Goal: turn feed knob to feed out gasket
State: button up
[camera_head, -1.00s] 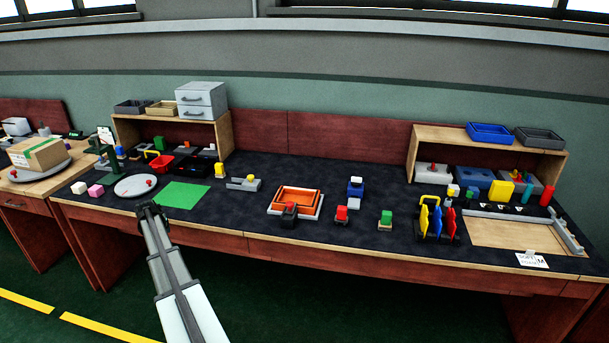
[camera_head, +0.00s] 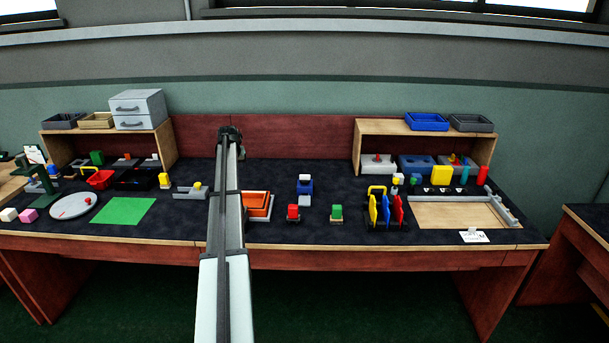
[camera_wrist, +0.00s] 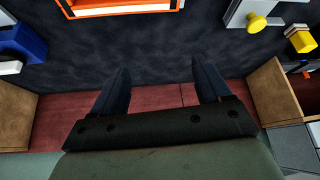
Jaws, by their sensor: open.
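My gripper (camera_head: 230,133) is raised over the back of the bench, in front of the red back panel. In the wrist view its two fingers (camera_wrist: 160,85) are apart with nothing between them. A grey fixture (camera_head: 184,195) with a yellow knob (camera_head: 197,186) stands on the dark mat left of my arm. The yellow knob also shows at the upper right of the wrist view (camera_wrist: 256,21), apart from the fingers. A blue unit with a white top (camera_head: 305,185) stands right of the arm. I cannot tell which part is the feed knob, and no gasket is clearly seen.
An orange tray (camera_head: 258,201) is partly hidden behind my arm. Wooden shelves stand at the left (camera_head: 166,145) and right (camera_head: 357,150). A rack with coloured plates (camera_head: 386,210) and a green sheet (camera_head: 123,210) lie on the bench. The back middle of the mat looks clear.

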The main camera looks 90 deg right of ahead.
jog(key=s+d+r+m, duration=0.1)
jog(key=s+r, duration=0.1)
jog(key=s, duration=0.6)
jog(key=s+d+r, duration=0.1)
jog(key=s+d, duration=0.1)
jog(key=s, duration=0.6)
jog(key=m+g+y, duration=0.1)
send_near(305, 175)
jog(key=x, duration=0.8)
jog(key=shift+d+f, duration=0.25)
jog(key=shift+f, duration=0.05)
jog(key=c, duration=1)
